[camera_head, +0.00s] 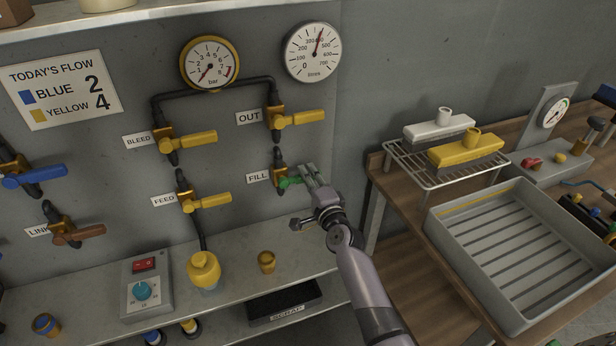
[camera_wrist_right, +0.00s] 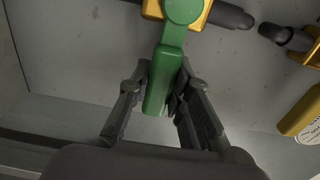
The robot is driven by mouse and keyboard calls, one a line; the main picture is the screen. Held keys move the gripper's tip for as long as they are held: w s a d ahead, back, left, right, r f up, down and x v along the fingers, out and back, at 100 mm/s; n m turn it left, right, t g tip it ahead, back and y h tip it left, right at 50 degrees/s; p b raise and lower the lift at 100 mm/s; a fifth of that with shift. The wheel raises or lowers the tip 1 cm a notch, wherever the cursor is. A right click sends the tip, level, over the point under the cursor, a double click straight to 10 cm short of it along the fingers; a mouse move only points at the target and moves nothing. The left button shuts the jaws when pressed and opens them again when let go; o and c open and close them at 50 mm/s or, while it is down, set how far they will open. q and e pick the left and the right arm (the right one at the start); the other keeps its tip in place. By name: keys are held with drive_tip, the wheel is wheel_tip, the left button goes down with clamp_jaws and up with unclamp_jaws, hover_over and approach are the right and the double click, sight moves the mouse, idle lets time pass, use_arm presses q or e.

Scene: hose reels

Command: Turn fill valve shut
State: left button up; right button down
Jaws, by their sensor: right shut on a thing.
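The fill valve's green handle (camera_head: 290,182) is on the grey wall panel, right of the FILL label (camera_head: 258,177). It sticks out sideways to the right, across its pipe. My right gripper (camera_head: 308,180) is shut on this handle, and its fingers hide the handle's outer end in the head view. In the right wrist view the green handle (camera_wrist_right: 166,80) lies between the two fingers of my right gripper (camera_wrist_right: 162,100). Its pivot joins a yellow valve body (camera_wrist_right: 152,8) on a dark pipe. My left gripper is not in view.
Yellow handles for OUT (camera_head: 297,118), BLEED (camera_head: 190,141) and FEED (camera_head: 208,201) are close by. A bar gauge (camera_head: 209,63) and a litres gauge (camera_head: 312,52) hang above. A grey tray (camera_head: 440,232) and a wire rack (camera_head: 390,157) stand on the right bench.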

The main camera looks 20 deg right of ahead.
drive_tip(key=shift+f, duration=0.15)
drive_tip(key=c, duration=1.4)
unclamp_jaws()
drive_tip(key=shift+c, duration=0.2)
drive_tip(key=shift+s, duration=0.1)
drive_tip(key=s, duration=1.2)
drive_tip(key=shift+d, duration=0.2)
